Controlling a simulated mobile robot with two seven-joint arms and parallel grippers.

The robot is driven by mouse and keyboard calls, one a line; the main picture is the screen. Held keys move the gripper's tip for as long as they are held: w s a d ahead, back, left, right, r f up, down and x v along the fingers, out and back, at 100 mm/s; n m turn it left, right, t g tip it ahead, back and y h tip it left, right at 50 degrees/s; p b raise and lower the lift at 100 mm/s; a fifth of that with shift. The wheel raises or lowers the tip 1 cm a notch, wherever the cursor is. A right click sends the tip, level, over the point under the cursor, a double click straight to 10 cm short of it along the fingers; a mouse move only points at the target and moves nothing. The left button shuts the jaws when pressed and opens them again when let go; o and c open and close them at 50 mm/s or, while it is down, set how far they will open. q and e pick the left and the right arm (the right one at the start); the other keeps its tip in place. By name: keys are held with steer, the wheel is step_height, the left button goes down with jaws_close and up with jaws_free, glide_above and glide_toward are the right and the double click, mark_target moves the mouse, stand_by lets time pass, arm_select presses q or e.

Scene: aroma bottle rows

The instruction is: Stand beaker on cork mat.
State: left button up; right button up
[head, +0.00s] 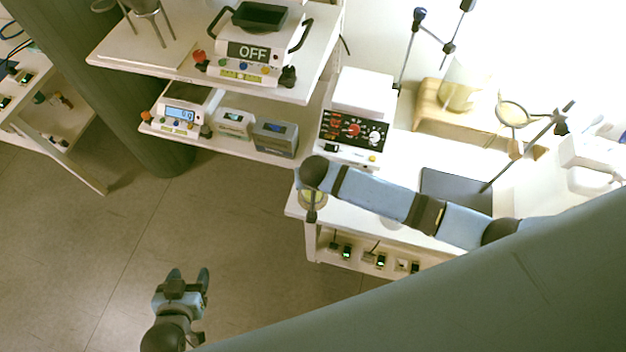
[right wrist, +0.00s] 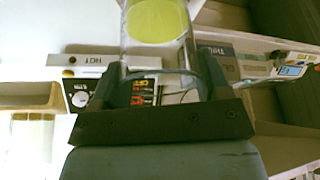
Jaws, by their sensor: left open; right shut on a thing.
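My right gripper (head: 312,208) points down over the near left corner of the white bench. It is shut on a clear glass beaker (right wrist: 157,45) with yellow-green contents, seen between the fingers in the right wrist view. In the head view the beaker (head: 319,198) is partly hidden by the gripper. I cannot tell whether it touches the bench top. I cannot make out a cork mat for certain in either view. My left gripper (head: 189,274) is open and empty above the floor, away from the bench.
A white device with a black panel (head: 352,130) stands behind the right gripper. A wooden stand (head: 428,112) bears another glass vessel (head: 460,90). A dark flat pad (head: 455,187) lies beyond my right arm. Ring stands rise at the right. A hotplate (head: 247,50) sits on the upper shelf.

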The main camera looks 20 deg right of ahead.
steer(key=shift+f, duration=0.6)
steer(key=shift+f, duration=0.15)
steer(key=o, duration=1.3)
